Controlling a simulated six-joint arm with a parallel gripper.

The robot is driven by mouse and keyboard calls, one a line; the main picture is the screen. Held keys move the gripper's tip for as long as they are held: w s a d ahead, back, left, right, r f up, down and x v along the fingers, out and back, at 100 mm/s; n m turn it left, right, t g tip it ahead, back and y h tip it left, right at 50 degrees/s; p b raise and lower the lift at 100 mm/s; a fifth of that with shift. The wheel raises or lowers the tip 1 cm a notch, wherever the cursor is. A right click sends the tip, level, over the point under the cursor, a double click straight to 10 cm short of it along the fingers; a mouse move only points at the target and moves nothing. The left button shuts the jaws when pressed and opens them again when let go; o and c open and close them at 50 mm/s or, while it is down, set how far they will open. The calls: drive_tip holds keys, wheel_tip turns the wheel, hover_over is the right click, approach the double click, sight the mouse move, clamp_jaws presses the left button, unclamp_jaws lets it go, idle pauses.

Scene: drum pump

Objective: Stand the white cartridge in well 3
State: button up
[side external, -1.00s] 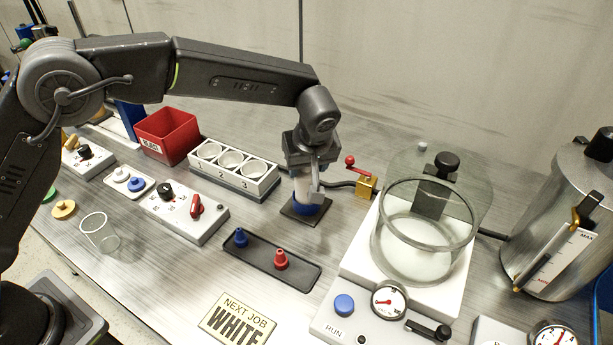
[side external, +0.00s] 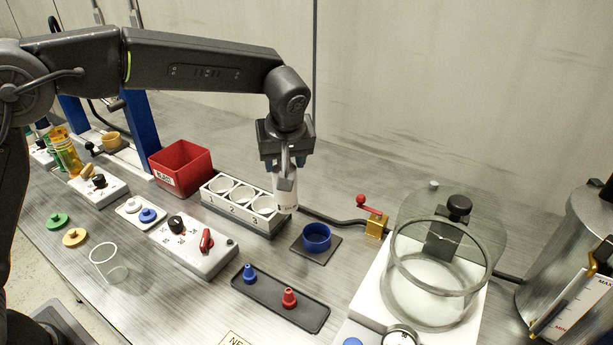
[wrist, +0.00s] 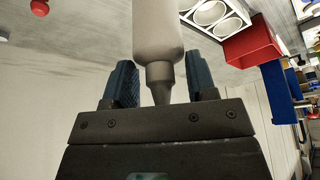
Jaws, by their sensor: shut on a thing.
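The white cartridge (side external: 286,196) hangs upright below my gripper (side external: 285,172), which is shut on it. In the wrist view the cartridge (wrist: 158,35) has its narrow nozzle between the two blue fingers. The white well block (side external: 238,217) has three round wells numbered 1 to 3, all looking empty. Well 3 (side external: 263,205) is at its right end. The cartridge is just right of well 3 in the side view, its lower end about level with the block's top; its exact height above the block cannot be told. The wells (wrist: 213,13) also show in the wrist view.
A blue cup (side external: 316,237) stands empty on a dark pad (side external: 329,248) right of the block. A red bin (side external: 181,167) is at the block's left. A brass valve with red handle (side external: 376,222) and a black hose lie behind the pad. A switch box (side external: 190,250) stands in front.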

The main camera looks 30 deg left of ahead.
drive_tip(key=s+a+r+n+g, duration=0.1)
drive_tip(key=s+a+r+n, duration=0.1)
drive_tip(key=a, duration=0.7)
drive_tip(key=s+a+r+n+g, duration=0.1)
drive_tip(key=a+r+n, duration=0.1)
drive_tip(key=a, duration=0.6)
drive_tip(key=w+d+f, duration=0.4)
drive_tip(key=d+f, duration=0.6)
drive_tip(key=shift+d+f+t+y, duration=0.15)
drive_tip(key=shift+f+t+y, duration=0.15)
drive_tip(key=shift+f+y, duration=0.1)
drive_tip(key=shift+f, duration=0.1)
drive_tip(key=shift+f, duration=0.15)
drive_tip(key=o, duration=1.3)
drive_tip(key=shift+c, duration=0.2)
